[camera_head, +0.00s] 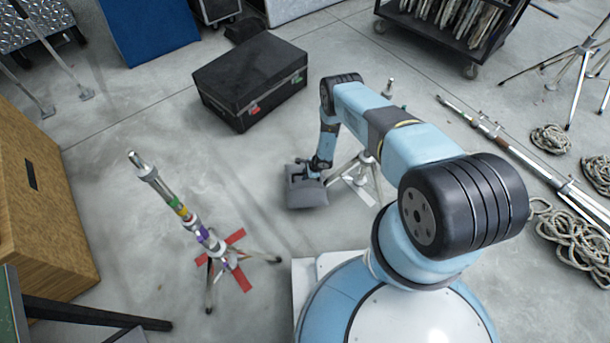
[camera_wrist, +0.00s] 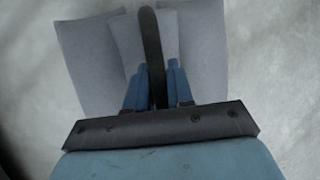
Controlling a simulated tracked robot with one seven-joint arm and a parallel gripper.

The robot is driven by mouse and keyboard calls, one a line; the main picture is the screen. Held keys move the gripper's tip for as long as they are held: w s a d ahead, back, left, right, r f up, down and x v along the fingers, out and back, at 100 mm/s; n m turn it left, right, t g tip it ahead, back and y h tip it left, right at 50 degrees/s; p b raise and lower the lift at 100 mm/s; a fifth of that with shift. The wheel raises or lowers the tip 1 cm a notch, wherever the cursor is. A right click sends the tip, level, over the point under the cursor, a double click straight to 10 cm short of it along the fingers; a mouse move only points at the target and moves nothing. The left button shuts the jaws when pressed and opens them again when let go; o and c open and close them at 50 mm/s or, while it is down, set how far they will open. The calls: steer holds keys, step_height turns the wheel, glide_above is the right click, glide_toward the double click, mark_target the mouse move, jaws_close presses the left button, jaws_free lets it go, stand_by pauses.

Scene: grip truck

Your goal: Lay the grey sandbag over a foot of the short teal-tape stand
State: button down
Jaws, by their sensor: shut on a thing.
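The grey sandbag (camera_head: 307,193) hangs from or sits under my gripper (camera_head: 318,165) near the floor, left of a stand. My gripper is shut on the bag's black strap. In the wrist view the two blue fingers (camera_wrist: 158,80) pinch the strap (camera_wrist: 152,45), with the grey bag (camera_wrist: 88,62) spreading on both sides. A short stand (camera_head: 368,165) is partly hidden behind my arm; its legs spread over pale floor marks close to the bag's right side. Its tape colour is hidden. I cannot tell whether the bag touches a foot or the floor.
Another stand (camera_head: 185,212) with several coloured tape bands stands at left on a red floor cross (camera_head: 236,262). A black case (camera_head: 250,80) lies behind the bag. A wooden box (camera_head: 40,200) is at far left. Rope coils (camera_head: 575,235) and a long pole lie at right.

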steer(key=shift+w+f, duration=0.1)
steer(key=shift+f, duration=0.75)
steer(key=c, duration=0.9)
jaws_free()
steer(key=shift+c, duration=0.2)
steer(key=shift+s+f, duration=0.1)
steer(key=shift+s, duration=0.15)
steer(key=shift+w+d+r, duration=0.1)
steer(key=shift+d+r, duration=0.05)
steer(key=shift+r, duration=0.25)
steer(key=v, duration=1.3)
